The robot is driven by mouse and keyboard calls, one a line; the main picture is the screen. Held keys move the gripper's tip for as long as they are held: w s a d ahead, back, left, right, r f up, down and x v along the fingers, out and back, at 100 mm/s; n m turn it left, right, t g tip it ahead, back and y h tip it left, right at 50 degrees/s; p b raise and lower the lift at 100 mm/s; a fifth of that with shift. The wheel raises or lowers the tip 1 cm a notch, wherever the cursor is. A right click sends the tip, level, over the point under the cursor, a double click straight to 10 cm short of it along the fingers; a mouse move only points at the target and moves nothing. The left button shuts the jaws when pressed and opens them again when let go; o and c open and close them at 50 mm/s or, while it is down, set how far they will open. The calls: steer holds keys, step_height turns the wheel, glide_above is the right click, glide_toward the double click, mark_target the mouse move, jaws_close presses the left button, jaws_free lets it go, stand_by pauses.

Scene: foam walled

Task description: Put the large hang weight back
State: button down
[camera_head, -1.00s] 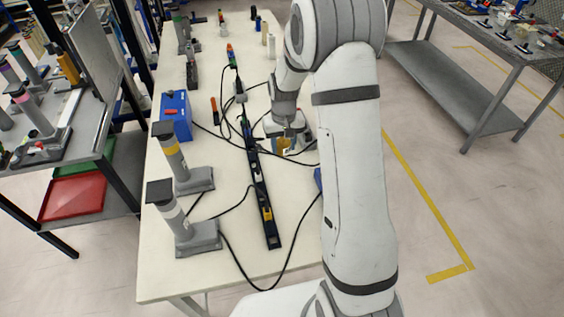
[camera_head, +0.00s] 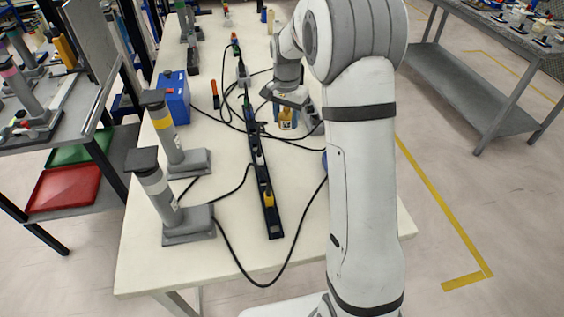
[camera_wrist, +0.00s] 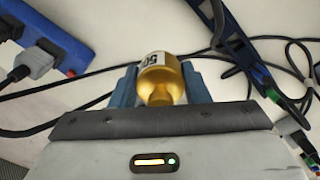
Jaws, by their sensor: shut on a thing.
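A gold-coloured hang weight (camera_wrist: 162,80) with a white label shows in the wrist view, between the two blue fingers of my gripper (camera_wrist: 160,88). The fingers are shut on it. In the head view my gripper (camera_head: 287,118) is over the white table, right of the long dark bar, and the gold weight (camera_head: 286,120) shows small below the wrist. I cannot tell whether the weight touches the table. No holder for the weight can be made out clearly.
A long dark bar (camera_head: 262,170) with cables lies along the white table (camera_head: 240,262). Two grey stands (camera_head: 188,225) (camera_head: 180,160) and a blue box (camera_head: 173,97) are at left. A blue block with a grey plug (camera_wrist: 33,62) shows in the wrist view.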

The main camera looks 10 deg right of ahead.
mark_target(285, 150)
steer(key=shift+f, duration=0.2)
steer(key=shift+f+m, duration=0.3)
steer(key=shift+f, duration=4.4)
steer(key=shift+f, duration=0.1)
steer(key=c, duration=0.8)
jaws_free()
steer(key=shift+f, duration=0.1)
